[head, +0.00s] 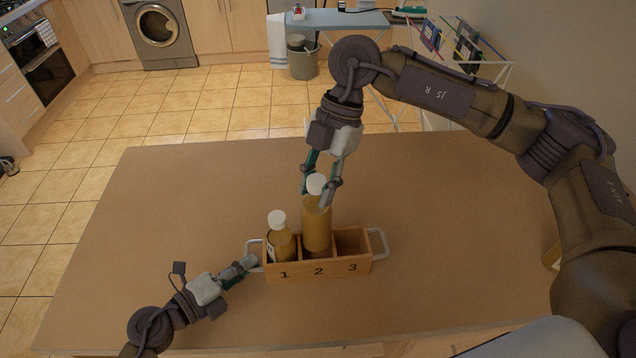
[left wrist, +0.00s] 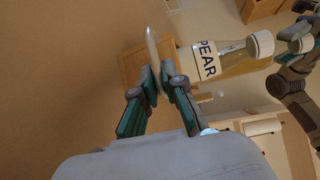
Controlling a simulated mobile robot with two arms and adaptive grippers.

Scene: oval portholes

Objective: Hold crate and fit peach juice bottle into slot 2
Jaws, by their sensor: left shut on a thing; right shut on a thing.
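The wooden crate (head: 335,268) stands on the table with slots numbered 1, 2 and 3 from left to right. My left gripper (head: 250,264) is shut on the crate's left metal handle, which shows between its fingers in the left wrist view (left wrist: 153,50). My right gripper (head: 315,195) is shut on the neck of an upright yellow-orange bottle (head: 316,230), taken as the peach juice. Its lower end is at the slot 2 opening; how deep it sits I cannot tell. Its label is not seen.
A bottle with a white cap (head: 281,240) stands in slot 1; its label reads PEAR in the left wrist view (left wrist: 207,60). Slot 3 (head: 350,242) is empty.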

